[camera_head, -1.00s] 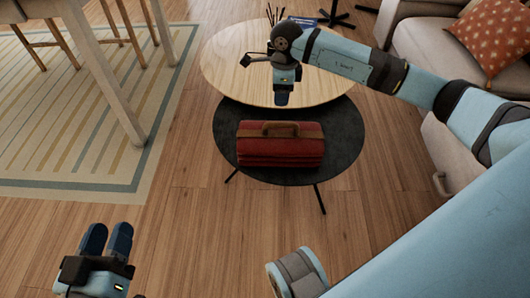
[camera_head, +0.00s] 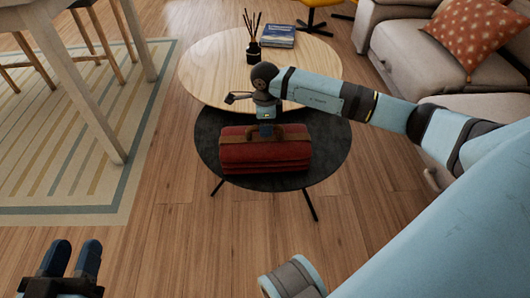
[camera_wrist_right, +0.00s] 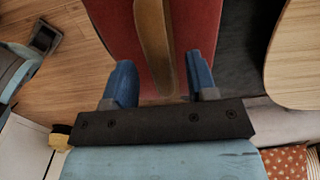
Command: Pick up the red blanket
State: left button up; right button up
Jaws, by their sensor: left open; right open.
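The folded red blanket (camera_head: 265,155) lies on the dark round table (camera_head: 330,165), with a brown strap and handle (camera_head: 290,132) on top. In the right wrist view the blanket (camera_wrist_right: 202,22) fills the upper middle. My right gripper (camera_head: 266,132) is over the blanket's top at the handle. In the right wrist view it (camera_wrist_right: 160,80) is open, with the tan strap (camera_wrist_right: 154,40) running between its two blue fingers. Whether the fingers touch the strap cannot be told. My left gripper (camera_head: 72,256) is open and empty above the floor at the lower left.
A larger wooden round table (camera_head: 210,80) stands just behind, with a reed diffuser (camera_head: 253,52) and a stack of books (camera_head: 278,35). A beige sofa (camera_head: 400,45) with an orange cushion (camera_head: 472,38) is at right. A wooden table and stools stand on the striped rug (camera_head: 100,200) at left. Front floor is clear.

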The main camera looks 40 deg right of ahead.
jog(key=shift+f, duration=0.95)
jog(key=shift+r, duration=0.1)
grip_shut()
dwell(0.5)
